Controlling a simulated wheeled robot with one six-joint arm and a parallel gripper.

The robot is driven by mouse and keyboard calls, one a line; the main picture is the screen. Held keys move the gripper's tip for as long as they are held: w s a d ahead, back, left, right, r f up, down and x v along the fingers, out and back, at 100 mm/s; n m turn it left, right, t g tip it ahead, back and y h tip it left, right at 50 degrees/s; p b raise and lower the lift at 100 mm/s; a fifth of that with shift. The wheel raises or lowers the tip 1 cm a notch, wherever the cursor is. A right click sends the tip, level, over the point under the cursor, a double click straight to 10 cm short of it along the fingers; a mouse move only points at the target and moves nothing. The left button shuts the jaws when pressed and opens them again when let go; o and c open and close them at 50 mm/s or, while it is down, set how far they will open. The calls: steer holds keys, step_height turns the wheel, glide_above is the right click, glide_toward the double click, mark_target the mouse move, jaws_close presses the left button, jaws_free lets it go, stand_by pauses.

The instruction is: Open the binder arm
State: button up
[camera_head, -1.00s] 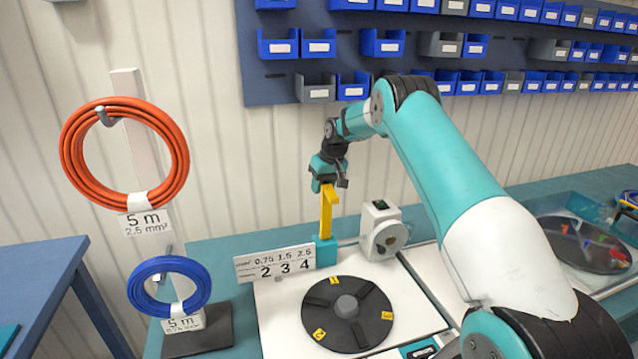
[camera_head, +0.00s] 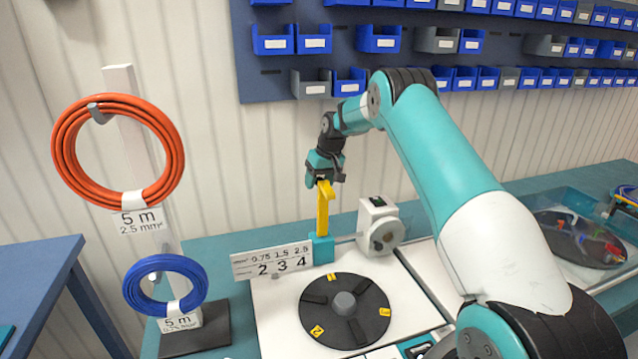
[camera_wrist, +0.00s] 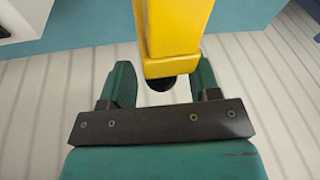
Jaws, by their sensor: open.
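The binder arm is a yellow upright bar (camera_head: 323,208) on a teal block (camera_head: 322,248) at the back of the white machine plate. Its top end is beside my gripper (camera_head: 322,180). In the wrist view the yellow bar (camera_wrist: 172,35) comes down between the two green fingers of my gripper (camera_wrist: 162,85), with a dark round tip at its end. The fingers are apart, with a gap visible on the left; on the right the finger is close to the bar, and I cannot tell whether it touches.
A black turntable disc (camera_head: 345,310) lies on the white plate, with a sign (camera_head: 272,262) behind it and a grey-white unit (camera_head: 379,228) right of the bar. Orange (camera_head: 165,188) and blue (camera_head: 135,305) cable coils hang on a stand at left. Blue bins line the wall.

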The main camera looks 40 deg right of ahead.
steer(key=b+v, duration=0.2)
steer(key=v, duration=1.4)
steer(key=shift+r, duration=0.4)
steer(key=shift+a, duration=0.1)
steer(key=s+a+r+n+y+b, duration=0.15)
steer(key=s+a, duration=0.35)
steer(key=a, duration=0.7)
steer(key=s+a+r+n, duration=0.15)
steer(key=s+a, duration=0.45)
steer(key=a, duration=0.6)
steer(key=s+a+f+n+g, duration=0.1)
steer(key=s+a, duration=0.3)
steer(key=s, duration=0.5)
steer(key=s+a+f+n+g+b, duration=0.1)
steer(key=s+a+f, duration=0.3)
steer(key=s, duration=0.6)
steer(key=s+a+f+n+y, duration=0.1)
steer(key=s+a+f+n, duration=0.2)
steer(key=s, duration=0.6)
steer(key=shift+s+a+g+b, duration=0.25)
steer(key=shift+a+g+b, duration=0.15)
steer(key=shift+a, duration=0.1)
